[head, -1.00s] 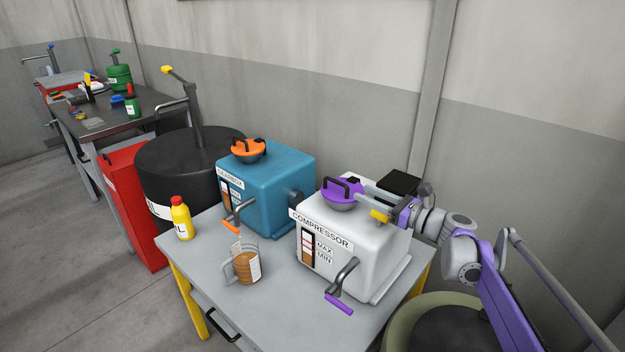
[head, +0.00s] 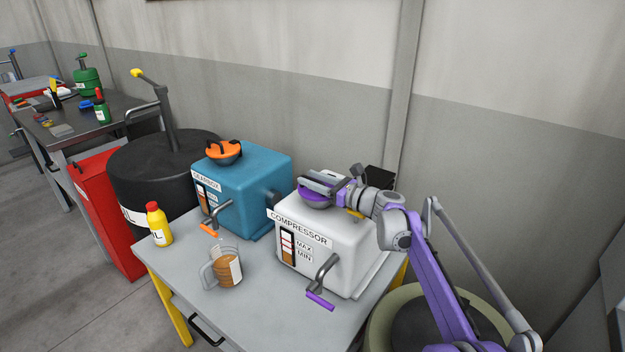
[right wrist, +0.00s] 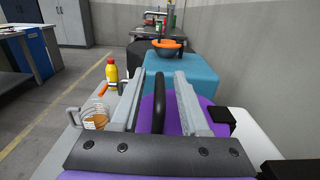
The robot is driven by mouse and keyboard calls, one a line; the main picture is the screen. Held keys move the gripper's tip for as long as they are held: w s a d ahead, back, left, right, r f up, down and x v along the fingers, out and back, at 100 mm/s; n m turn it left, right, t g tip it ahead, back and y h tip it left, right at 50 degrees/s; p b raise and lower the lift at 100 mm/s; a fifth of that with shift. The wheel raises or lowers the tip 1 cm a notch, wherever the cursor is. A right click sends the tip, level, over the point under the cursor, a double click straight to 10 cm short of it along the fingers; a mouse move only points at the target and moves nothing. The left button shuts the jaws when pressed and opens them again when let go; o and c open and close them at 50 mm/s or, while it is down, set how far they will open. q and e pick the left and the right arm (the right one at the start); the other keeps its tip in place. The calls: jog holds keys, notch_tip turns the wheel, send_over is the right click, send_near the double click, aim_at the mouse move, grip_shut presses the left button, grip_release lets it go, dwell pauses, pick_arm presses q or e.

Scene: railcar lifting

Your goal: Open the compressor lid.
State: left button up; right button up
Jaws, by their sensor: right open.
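The white compressor (head: 345,245) stands on the grey table, with a round purple lid (head: 314,201) on its top. The lid has a black handle, which in the right wrist view (right wrist: 158,105) stands upright between the fingers of my right gripper (right wrist: 162,85). In the head view my right gripper (head: 318,183) is at the lid, its fingers reaching left along the handle and hiding part of it. The fingers are open, with gaps on both sides of the handle. The lid sits on the compressor. My left gripper is not in view.
A teal gearbox (head: 258,180) with an orange lid (head: 223,152) stands to the left. A measuring jug (head: 222,268) with brown liquid and a yellow bottle (head: 157,226) are on the table (head: 190,300). A purple-handled crank (head: 321,299) sticks out at the compressor's front.

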grip_shut()
dwell(1.3)
